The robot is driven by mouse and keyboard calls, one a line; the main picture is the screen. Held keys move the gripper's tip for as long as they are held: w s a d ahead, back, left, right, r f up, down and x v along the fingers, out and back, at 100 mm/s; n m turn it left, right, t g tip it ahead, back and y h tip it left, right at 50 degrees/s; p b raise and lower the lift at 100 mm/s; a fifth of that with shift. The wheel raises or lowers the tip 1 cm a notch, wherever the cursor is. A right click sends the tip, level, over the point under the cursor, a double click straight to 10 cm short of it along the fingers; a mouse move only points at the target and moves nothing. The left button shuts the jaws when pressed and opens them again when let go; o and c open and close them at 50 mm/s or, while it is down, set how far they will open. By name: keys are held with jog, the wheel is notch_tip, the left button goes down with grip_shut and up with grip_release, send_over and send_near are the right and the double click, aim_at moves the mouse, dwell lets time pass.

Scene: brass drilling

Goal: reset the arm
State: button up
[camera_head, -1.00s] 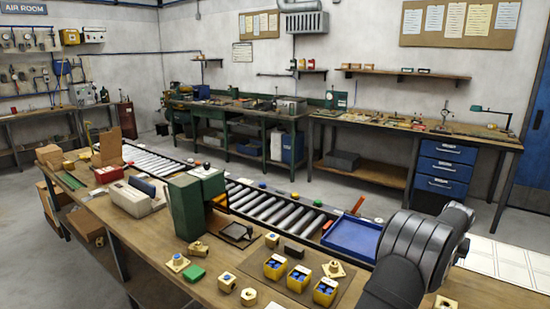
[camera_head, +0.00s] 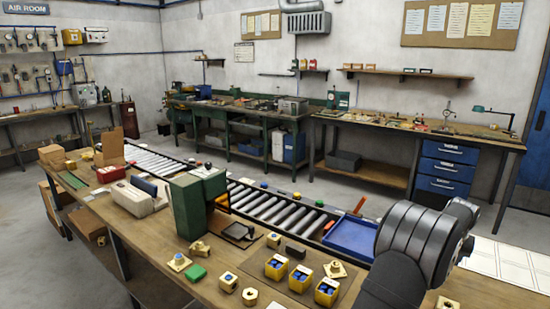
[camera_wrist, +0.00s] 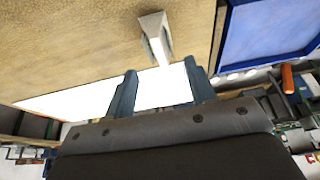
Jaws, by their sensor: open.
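My gripper (camera_wrist: 163,88) shows in the wrist view with its two blue-grey fingers apart and nothing between them. Beyond the fingertips, a small pale metal-looking piece (camera_wrist: 154,35) is seen against the brown bench top (camera_wrist: 70,50). I cannot tell what the piece is. In the head view my dark arm rises at the lower right, and the gripper itself is out of the picture.
A blue tray (camera_head: 353,237) lies right of the roller conveyor (camera_head: 285,211), close to my arm. Yellow boxes with blue contents (camera_head: 301,278) and brass fittings (camera_head: 228,281) stand on the front bench. A green machine (camera_head: 187,207) stands further left.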

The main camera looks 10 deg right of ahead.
jog(key=v, duration=0.6)
jog(key=x, duration=1.2)
jog(key=shift+f, duration=0.15)
jog(key=shift+w+d, duration=0.15)
notch_tip(320, 180, up, 4)
jog(key=shift+f, duration=0.1)
jog(key=s+r, duration=0.7)
jog(key=s, duration=0.5)
jog(key=s+d+m, duration=0.2)
jog(key=s+d, duration=1.3)
jog(key=s, duration=0.4)
jog(key=shift+g+h, duration=0.3)
jog(key=w+f, duration=0.2)
jog(key=w, duration=0.1)
jog(key=w+d+f, duration=0.1)
jog(key=w+f, duration=0.1)
jog(key=w, duration=0.2)
jog(key=w+f, duration=0.3)
jog(key=shift+w+d+f, duration=0.1)
jog(key=shift+w+d, duration=0.3)
jog(key=shift+s, duration=0.1)
